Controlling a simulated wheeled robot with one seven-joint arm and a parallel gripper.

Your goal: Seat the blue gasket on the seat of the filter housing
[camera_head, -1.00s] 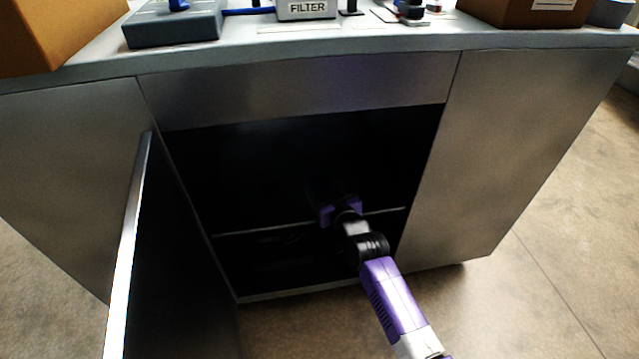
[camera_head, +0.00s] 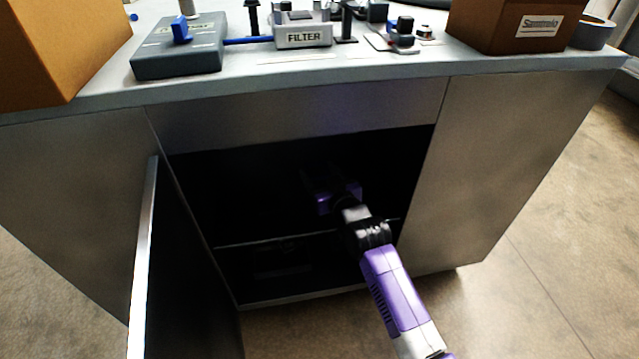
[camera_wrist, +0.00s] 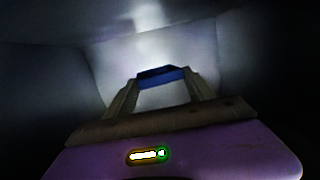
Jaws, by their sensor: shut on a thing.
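The blue gasket (camera_wrist: 161,75) shows in the wrist view between the fingertips of my gripper (camera_wrist: 160,82), which is shut on it. In the head view my gripper (camera_head: 325,185) is inside the dark open cabinet, and the gasket cannot be made out there. The filter housing (camera_head: 303,35), a grey block labelled FILTER, stands on the worktop above the cabinet. It is well above and apart from my gripper. Its seat cannot be clearly told.
The cabinet door (camera_head: 145,260) stands open at the left, and a shelf edge (camera_head: 290,241) crosses the cabinet. On the worktop (camera_head: 350,72) are a grey box with a blue lever (camera_head: 178,50), a brown carton (camera_head: 55,50) at left, a labelled brown box (camera_head: 505,25) and a tape roll (camera_head: 593,34) at right.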

